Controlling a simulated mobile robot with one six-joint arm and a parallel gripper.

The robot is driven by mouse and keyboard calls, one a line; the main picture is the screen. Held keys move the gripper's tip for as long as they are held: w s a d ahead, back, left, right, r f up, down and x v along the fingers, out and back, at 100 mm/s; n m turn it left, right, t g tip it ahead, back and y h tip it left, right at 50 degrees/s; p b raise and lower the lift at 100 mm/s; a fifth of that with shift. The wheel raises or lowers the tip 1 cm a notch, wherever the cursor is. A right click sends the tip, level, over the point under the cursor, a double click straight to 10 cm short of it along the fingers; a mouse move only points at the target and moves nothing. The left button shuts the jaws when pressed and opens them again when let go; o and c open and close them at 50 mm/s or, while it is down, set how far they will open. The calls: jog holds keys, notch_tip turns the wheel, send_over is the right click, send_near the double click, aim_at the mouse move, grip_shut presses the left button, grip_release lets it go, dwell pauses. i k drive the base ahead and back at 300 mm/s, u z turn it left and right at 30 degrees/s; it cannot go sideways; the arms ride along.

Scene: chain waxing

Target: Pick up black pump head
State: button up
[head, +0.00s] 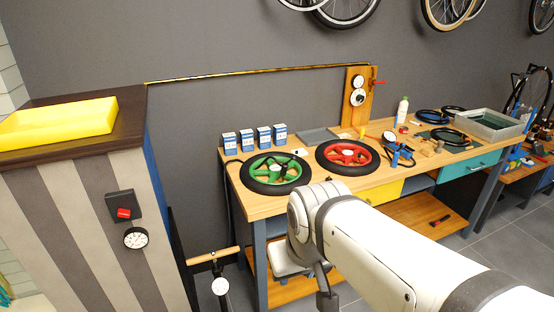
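I cannot make out the black pump head for certain. A floor pump with a wooden handle (213,256) and a round white gauge (220,286) stands low between the striped cabinet and the workbench, cut off by the bottom edge. My white arm reaches in from the lower right and bends down in front of the bench. A dark part of my gripper (325,292) shows below the bend, to the right of the pump. Its fingers are not clear, so open or shut does not show.
The workbench (296,207) carries a green-centred wheel (273,173), a red-centred wheel (347,157), several blue boxes (262,136) and a blue tool with a gauge (397,151). The striped cabinet (82,217) with a yellow tray (58,122) stands left.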

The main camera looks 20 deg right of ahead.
aim_at(284, 167)
jog(key=z, duration=0.65)
jog(key=i, duration=0.85)
jog(key=z, duration=0.5)
jog(key=i, duration=0.7)
jog(key=u, duration=0.25)
